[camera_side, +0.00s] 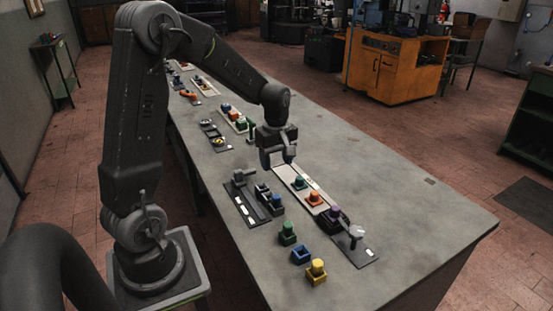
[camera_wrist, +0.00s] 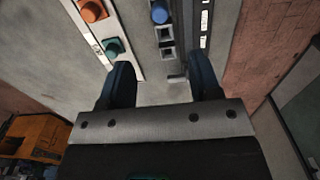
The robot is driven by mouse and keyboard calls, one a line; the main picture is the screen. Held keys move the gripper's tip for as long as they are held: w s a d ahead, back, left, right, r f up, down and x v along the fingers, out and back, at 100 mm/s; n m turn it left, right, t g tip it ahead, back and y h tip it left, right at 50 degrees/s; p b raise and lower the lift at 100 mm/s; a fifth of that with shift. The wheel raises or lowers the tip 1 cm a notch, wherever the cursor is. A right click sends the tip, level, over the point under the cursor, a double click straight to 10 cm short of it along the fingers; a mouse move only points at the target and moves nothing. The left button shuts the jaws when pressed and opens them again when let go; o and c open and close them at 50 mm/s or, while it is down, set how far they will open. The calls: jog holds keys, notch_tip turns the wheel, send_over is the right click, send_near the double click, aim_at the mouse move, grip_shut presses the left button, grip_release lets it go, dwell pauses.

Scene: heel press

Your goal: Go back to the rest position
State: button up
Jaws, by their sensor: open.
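My gripper (camera_side: 277,158) hangs over the near half of the long grey table, at the upper end of a white strip. In the wrist view its two dark fingers (camera_wrist: 163,82) stand wide apart with nothing between them. The white strip (camera_side: 285,174) carries a green knobbed piece (camera_side: 298,183), an orange one (camera_side: 314,198) and a purple one (camera_side: 334,213) at its lower end. The wrist view shows the orange piece (camera_wrist: 92,10), the green piece (camera_wrist: 112,47) and a blue piece (camera_wrist: 160,12) beyond the fingers.
Left of the strip lie a dark plate with a grey lever (camera_side: 242,180) and small dark sockets (camera_side: 263,191). A second lever plate (camera_side: 356,242), a green piece (camera_side: 288,233), a blue holder (camera_side: 301,253) and a yellow piece (camera_side: 317,270) are nearer.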

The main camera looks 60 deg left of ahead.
jog(key=shift+r, duration=0.1)
jog(key=s+d+r+m+t, duration=0.2)
jog(key=s+d+r+m, duration=0.4)
jog(key=d+m, duration=0.3)
jog(key=s+d+r+m+t, duration=0.3)
jog(key=s+d+r+m, duration=0.3)
jog(key=s+d+m, duration=0.3)
jog(key=shift+r+t, duration=0.3)
